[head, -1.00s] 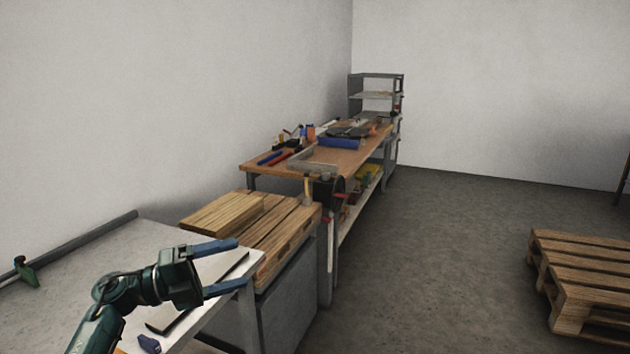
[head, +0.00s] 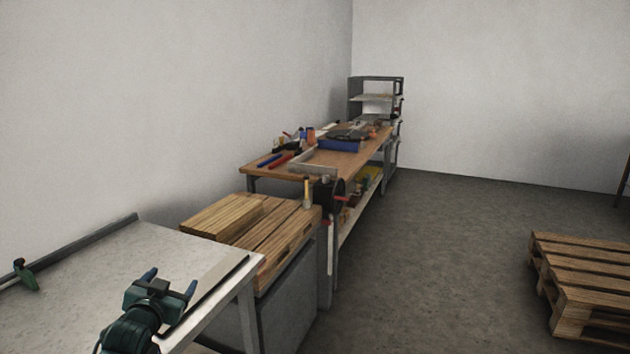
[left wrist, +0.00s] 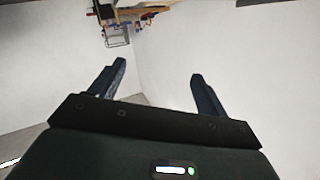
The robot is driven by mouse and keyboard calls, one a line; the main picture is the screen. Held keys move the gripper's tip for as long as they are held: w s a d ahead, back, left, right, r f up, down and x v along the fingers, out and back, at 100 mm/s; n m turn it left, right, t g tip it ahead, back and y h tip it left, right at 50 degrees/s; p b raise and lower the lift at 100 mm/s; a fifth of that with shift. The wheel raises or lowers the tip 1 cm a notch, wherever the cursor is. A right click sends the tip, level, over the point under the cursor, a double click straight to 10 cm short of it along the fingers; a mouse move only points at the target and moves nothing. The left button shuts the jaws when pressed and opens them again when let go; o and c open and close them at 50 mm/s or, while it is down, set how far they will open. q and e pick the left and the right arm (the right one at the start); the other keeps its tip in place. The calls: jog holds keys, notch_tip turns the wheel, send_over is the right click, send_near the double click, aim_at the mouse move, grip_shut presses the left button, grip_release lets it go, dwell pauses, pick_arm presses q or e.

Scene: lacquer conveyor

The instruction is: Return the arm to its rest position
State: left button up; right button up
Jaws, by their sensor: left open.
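My left gripper (head: 169,282) is at the lower left of the head view, over the right part of the grey table (head: 110,265). Its two blue fingers are spread apart with nothing between them. In the left wrist view the open fingers (left wrist: 157,85) frame only the pale wall, and the room appears upside down there. My right gripper does not show in either view.
A wooden pallet (head: 275,235) with boards on it stands beside the grey table. Behind it is a workbench (head: 345,160) with tools, then a grey shelf rack (head: 372,84). Another pallet (head: 590,265) lies at the right. The floor between is clear.

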pick_arm(q)
jog(key=s+d+f+g+h, duration=0.1)
jog(key=s+d+f, duration=0.4)
jog(key=s+f, duration=0.25)
jog(key=s+d+f+g+h, duration=0.1)
jog(key=s+d+f+g, duration=0.1)
jog(key=s+d+f, duration=0.4)
jog(key=s+d+f+g, duration=0.1)
jog(key=s+d, duration=0.1)
jog(key=s, duration=0.5)
jog(key=s+d+f+h, duration=0.1)
jog(key=s+d+f, duration=0.1)
jog(key=s, duration=0.5)
jog(key=s+d+f+g+h, duration=0.1)
jog(key=s+d+f, duration=0.1)
jog(key=s, duration=0.6)
jog(key=shift+d+f+g, duration=0.25)
jog(key=shift+g, duration=0.05)
jog(key=shift+s, duration=0.1)
jog(key=shift+c, duration=0.4)
